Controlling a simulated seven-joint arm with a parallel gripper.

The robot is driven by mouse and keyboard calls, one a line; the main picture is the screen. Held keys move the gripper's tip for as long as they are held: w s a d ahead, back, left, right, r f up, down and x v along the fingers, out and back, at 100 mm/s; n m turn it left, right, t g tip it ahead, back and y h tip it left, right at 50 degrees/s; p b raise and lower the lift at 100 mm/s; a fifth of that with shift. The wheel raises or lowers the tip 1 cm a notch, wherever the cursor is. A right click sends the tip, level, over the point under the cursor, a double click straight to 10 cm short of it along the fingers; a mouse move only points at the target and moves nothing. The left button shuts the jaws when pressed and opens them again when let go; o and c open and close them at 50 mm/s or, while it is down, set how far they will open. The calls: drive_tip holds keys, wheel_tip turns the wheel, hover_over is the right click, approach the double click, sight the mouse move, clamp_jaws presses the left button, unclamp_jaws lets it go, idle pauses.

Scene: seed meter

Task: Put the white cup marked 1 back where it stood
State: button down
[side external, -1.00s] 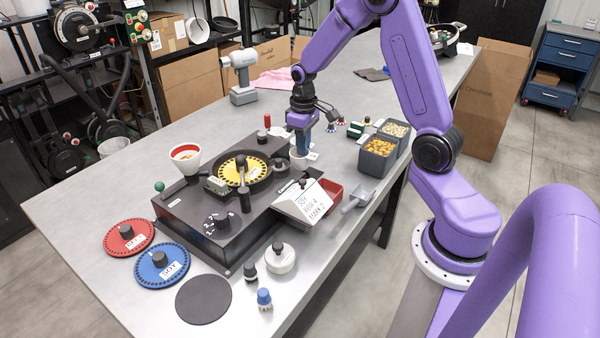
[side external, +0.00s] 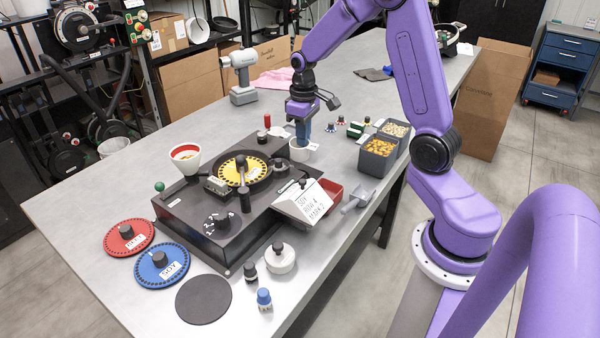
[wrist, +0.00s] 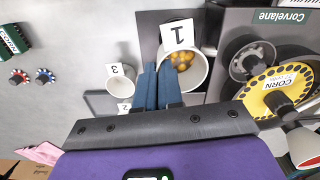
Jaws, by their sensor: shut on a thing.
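The white cup marked 1 (wrist: 186,75) has yellow kernels inside and shows large in the wrist view. My gripper (wrist: 160,104) is shut on its wall, with the blue fingers at the cup's left side. In the side external view the cup (side external: 300,154) is under my gripper (side external: 302,144), beside the far right side of the seed meter. The picture does not settle whether its bottom touches the table. A white cup marked 3 (wrist: 118,79) and a label marked 2 (wrist: 124,107) are to its left in the wrist view.
The black seed meter (side external: 195,222) with its yellow corn plate (side external: 258,178) is close beside the cup. Bins of kernels (side external: 377,158) stand to the right. A red tray (side external: 330,194) and grey scoop (side external: 355,196) lie nearer.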

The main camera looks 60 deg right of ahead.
drive_tip(key=s+d+m, duration=0.2)
drive_tip(key=d, duration=0.7)
drive_tip(key=shift+y, duration=0.3)
drive_tip(key=shift+s+d+f, duration=0.1)
drive_tip(key=shift+f, duration=1.45)
drive_tip(key=shift+s+d+f, duration=0.1)
drive_tip(key=shift+f, duration=1.45)
drive_tip(key=shift+f, duration=0.55)
drive_tip(key=c, duration=1)
unclamp_jaws()
drive_tip(key=shift+o, duration=0.2)
wheel_tip(320, 180, up, 6)
